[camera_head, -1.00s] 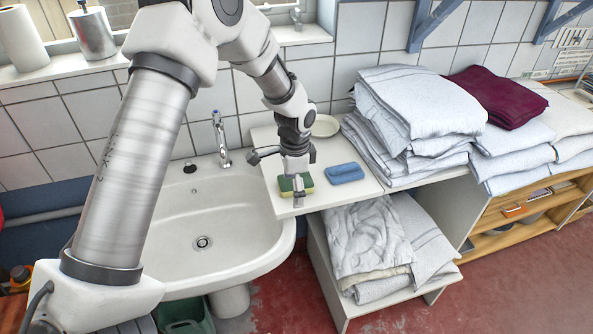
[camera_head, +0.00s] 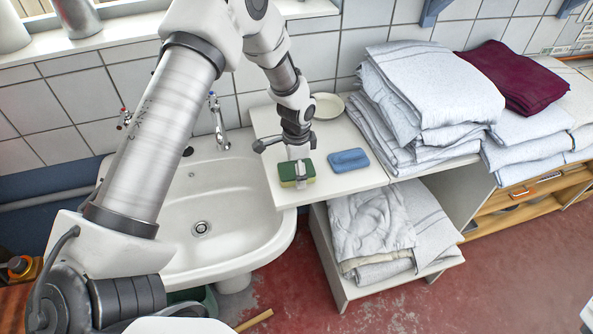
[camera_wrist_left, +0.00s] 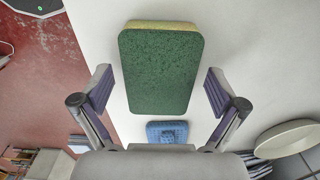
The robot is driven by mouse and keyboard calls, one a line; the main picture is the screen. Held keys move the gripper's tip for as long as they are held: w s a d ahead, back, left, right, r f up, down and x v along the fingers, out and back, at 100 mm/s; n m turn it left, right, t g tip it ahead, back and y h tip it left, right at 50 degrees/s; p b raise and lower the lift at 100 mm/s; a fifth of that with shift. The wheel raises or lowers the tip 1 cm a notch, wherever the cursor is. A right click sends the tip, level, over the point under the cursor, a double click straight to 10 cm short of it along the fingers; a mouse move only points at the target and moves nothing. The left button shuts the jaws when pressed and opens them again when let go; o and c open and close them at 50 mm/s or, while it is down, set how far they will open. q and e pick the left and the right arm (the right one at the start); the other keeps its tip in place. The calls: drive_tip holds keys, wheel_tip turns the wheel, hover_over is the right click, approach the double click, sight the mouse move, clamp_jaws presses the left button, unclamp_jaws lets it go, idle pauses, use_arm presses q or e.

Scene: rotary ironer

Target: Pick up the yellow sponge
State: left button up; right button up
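The yellow sponge (camera_head: 289,182), with a green scouring top, lies on the white counter beside the sink. In the left wrist view its green face (camera_wrist_left: 160,72) fills the upper middle, with a yellow edge along the top. My left gripper (camera_head: 300,177) is over the sponge, pointing down. In the wrist view the left gripper (camera_wrist_left: 160,90) is open, with one finger on each side of the sponge and visible gaps to both. A blue sponge or cloth (camera_head: 348,160) lies to the right; it also shows in the wrist view (camera_wrist_left: 167,132). My right gripper is not seen.
The white sink (camera_head: 257,228) is left of the counter (camera_head: 350,183). A pale dish (camera_head: 327,106) stands at the back. Stacks of folded white towels (camera_head: 428,85) and a maroon towel (camera_head: 513,77) are to the right. Linens (camera_head: 370,225) lie on the shelf below.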

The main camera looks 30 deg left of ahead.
use_arm(q)
drive_tip(key=shift+s+d+r, duration=0.1)
drive_tip(key=shift+s+r, duration=0.05)
drive_tip(key=shift+c, duration=1.4)
drive_tip(key=c, duration=0.3)
drive_tip(key=shift+w+r+b, duration=0.2)
drive_tip(key=shift+r+b, duration=0.25)
drive_tip(key=shift+r, duration=0.2)
drive_tip(key=shift+s+d+r+b, duration=0.1)
drive_tip(key=shift+s+r+b, duration=0.15)
drive_tip(key=shift+r, duration=0.25)
drive_tip(key=shift+s+r+b, duration=0.1)
drive_tip(key=shift+r+b, duration=0.1)
drive_tip(key=shift+r, duration=0.25)
drive_tip(key=s+d+b, duration=0.1)
drive_tip(key=s+d, duration=0.1)
drive_tip(key=s, duration=0.2)
drive_tip(key=s+d+r+b, duration=0.1)
drive_tip(key=s+d, duration=0.2)
drive_tip(key=s, duration=0.1)
drive_tip(key=s+d+b, duration=0.1)
drive_tip(key=s+d, duration=0.2)
drive_tip(key=s, duration=0.2)
drive_tip(key=shift+d+r, duration=0.15)
drive_tip(key=shift+r, duration=0.15)
